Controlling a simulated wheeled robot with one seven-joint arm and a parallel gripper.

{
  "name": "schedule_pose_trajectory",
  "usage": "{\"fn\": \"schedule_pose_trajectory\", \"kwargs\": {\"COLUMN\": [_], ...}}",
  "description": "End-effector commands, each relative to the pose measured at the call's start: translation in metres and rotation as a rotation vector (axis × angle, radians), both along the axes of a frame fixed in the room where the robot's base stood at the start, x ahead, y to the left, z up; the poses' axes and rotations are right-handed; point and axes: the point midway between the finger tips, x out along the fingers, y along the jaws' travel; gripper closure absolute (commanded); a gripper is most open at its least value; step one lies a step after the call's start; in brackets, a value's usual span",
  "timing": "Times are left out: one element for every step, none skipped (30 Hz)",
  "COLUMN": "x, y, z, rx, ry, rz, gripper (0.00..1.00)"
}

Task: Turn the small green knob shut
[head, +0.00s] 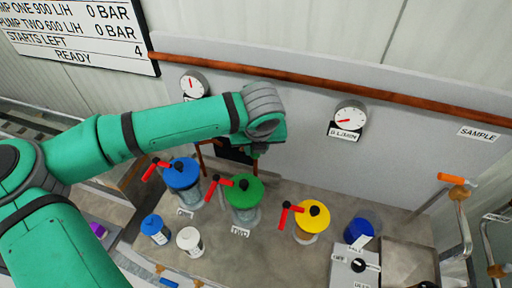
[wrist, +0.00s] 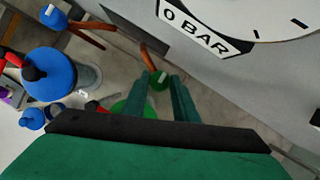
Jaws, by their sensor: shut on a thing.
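The small green knob (wrist: 157,80), with a pale mark on its top, sits at the end of a copper pipe in the wrist view. My gripper (wrist: 164,90) reaches down to it with one finger on each side and is shut on it. In the head view my gripper (head: 257,150) is above and behind the large green-topped pump, close to the grey back panel. There the arm's end hides the knob, and I cannot make out its turn angle.
Blue-topped (head: 182,173), green-topped (head: 243,192) and yellow-topped (head: 312,215) pumps with red handles stand in front of the gripper. A small blue knob (wrist: 53,17) sits on another copper pipe. A flow gauge (head: 350,115) is on the panel to the right.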

Motion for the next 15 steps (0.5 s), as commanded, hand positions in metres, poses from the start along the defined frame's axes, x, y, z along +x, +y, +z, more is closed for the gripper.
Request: {"fn": "schedule_pose_trajectory", "kwargs": {"x": [0.0001,0.0001,0.0000,0.0000,0.0000,0.0000,0.0000,0.0000,-0.0001,-0.0001,-0.0001,-0.0001,0.0000,0.0000,0.0000], "y": [0.0003,0.0004,0.0004,0.0004,0.0004,0.0004,0.0004,0.0004,0.0004,0.0004,0.0004,0.0004,0.0003,0.0003,0.0003], "z": [-0.0001,-0.0001,-0.0001,-0.0001,-0.0001,-0.0002,-0.0002,-0.0002,-0.0002,-0.0002,-0.0002,-0.0002,-0.0002,-0.0002,-0.0002], "rx": [0.001,0.001,0.001,0.001,0.001,0.001,0.001,0.001,0.001,0.001,0.000,0.000,0.000,0.000,0.000], "ry": [0.000,0.000,0.000,0.000,0.000,0.000,0.000,0.000,0.000,0.000,0.000,0.001,0.001,0.001,0.001], "rz": [0.000,0.000,0.000,0.000,0.000,0.000,0.000,0.000,0.000,0.000,0.000,0.000,0.000,0.000,0.000], "gripper": [0.96,0.96,0.96,0.96,0.96,0.96,0.96,0.72,0.62,0.56,0.56,0.56,0.56,0.56,0.56]}}
